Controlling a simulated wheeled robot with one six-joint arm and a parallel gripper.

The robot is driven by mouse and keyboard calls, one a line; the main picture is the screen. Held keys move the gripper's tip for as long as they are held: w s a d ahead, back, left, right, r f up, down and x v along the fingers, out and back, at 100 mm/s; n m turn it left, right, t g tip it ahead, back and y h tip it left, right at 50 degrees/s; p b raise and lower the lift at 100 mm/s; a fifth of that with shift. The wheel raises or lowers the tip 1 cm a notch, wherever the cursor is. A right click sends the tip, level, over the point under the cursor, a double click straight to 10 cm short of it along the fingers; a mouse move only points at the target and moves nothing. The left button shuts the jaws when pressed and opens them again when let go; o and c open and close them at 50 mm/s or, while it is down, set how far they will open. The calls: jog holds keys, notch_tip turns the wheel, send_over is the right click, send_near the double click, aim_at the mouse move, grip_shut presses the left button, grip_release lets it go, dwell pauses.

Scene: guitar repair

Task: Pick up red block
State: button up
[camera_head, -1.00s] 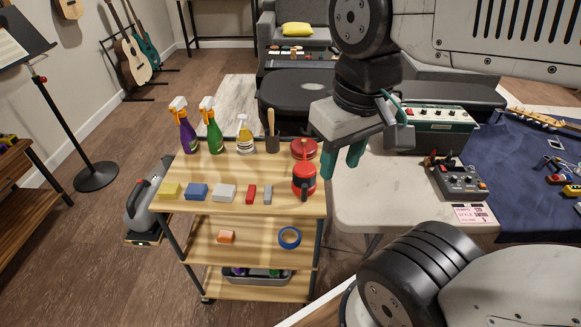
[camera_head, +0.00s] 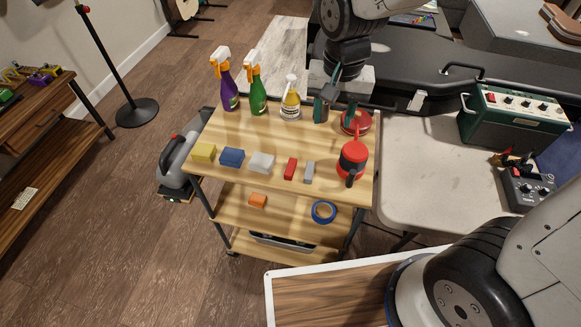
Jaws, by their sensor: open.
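The red block (camera_head: 290,169) stands on the top shelf of the wooden cart (camera_head: 262,138), near its front edge. It sits between the white block (camera_head: 261,163) and the grey block (camera_head: 309,172). My gripper (camera_head: 336,118) is over the back right of the cart top, behind and to the right of the red block and well apart from it. Its green-edged fingers are spread and point down, with nothing visible between them. One finger is close in the picture to the round red tin (camera_head: 356,122).
A red and black pot (camera_head: 352,162) stands right of the grey block. Blue (camera_head: 232,157) and yellow (camera_head: 204,153) blocks are at the left. Purple (camera_head: 225,80), green (camera_head: 255,90) and amber (camera_head: 290,100) bottles line the back. The cart's middle is clear. A white table (camera_head: 420,165) adjoins at right.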

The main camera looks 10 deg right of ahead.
jog(key=m, duration=0.1)
send_over(291, 166)
notch_tip(291, 166, down, 11)
jog(key=shift+s+a+r, duration=0.1)
notch_tip(291, 166, down, 8)
jog(key=shift+f, duration=0.1)
grip_shut()
